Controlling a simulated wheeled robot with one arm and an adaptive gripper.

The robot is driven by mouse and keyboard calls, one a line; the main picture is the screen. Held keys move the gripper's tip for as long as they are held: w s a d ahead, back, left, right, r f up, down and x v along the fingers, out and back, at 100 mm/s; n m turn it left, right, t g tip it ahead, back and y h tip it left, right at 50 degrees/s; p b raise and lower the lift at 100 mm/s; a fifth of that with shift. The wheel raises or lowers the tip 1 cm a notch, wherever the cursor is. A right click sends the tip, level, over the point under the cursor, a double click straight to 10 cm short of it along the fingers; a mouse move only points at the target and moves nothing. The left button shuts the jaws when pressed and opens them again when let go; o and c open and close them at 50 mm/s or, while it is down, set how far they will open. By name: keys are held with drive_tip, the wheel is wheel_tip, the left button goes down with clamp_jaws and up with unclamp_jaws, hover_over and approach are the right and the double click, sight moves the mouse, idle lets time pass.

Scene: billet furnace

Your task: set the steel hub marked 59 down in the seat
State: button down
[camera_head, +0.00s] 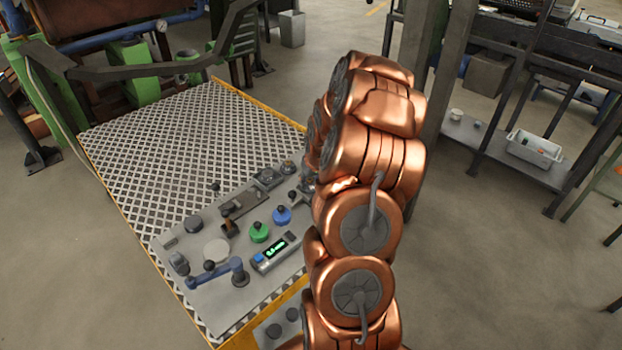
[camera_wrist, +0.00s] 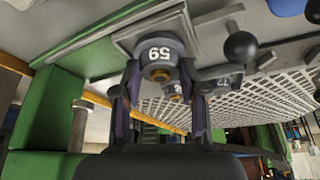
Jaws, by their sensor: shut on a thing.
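In the wrist view the dark grey steel hub marked 59 (camera_wrist: 160,52) is between the two fingers of my gripper (camera_wrist: 163,80), which is shut on it. The hub has a brownish metal centre. A light grey stepped plate (camera_wrist: 128,40) lies right behind the hub; I cannot tell whether they touch. The seat itself is not clearly visible, as the hub and fingers cover that area. In the head view my copper-coloured arm hides most of the gripper, and I cannot make out the 59 there.
A dark ball knob (camera_wrist: 241,46) stands close beside the hub. Another dark marked part (camera_wrist: 222,82) is nearby. The grey panel (camera_head: 215,290) holds a green knob (camera_head: 259,232), a blue knob (camera_head: 282,215), a display box (camera_head: 275,251) and a blue lever (camera_head: 215,273). Patterned deck (camera_head: 190,130) beyond is clear.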

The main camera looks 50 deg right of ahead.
drive_tip(key=shift+f, duration=0.2)
drive_tip(key=c, duration=0.6)
unclamp_jaws()
drive_tip(key=shift+c, duration=0.2)
drive_tip(key=shift+r, duration=0.15)
drive_tip(key=shift+r, duration=0.15)
drive_tip(key=shift+b+v, duration=1.45)
drive_tip(key=shift+v, duration=4.5)
drive_tip(key=s+a+r+n+g+y, duration=0.1)
drive_tip(key=s+a+r+n, duration=0.15)
drive_tip(key=a, duration=0.85)
drive_tip(key=s+a+r+n+g+y, duration=0.1)
drive_tip(key=s+a, duration=0.2)
drive_tip(key=a, duration=0.8)
drive_tip(key=s+a+g, duration=0.2)
drive_tip(key=s+a, duration=0.4)
drive_tip(key=s, duration=0.4)
drive_tip(key=s+a+n+g, duration=0.1)
drive_tip(key=s+a+g, duration=0.1)
drive_tip(key=s+a, duration=0.5)
drive_tip(key=s+r, duration=0.1)
drive_tip(key=s, duration=0.2)
drive_tip(key=shift+a, duration=0.25)
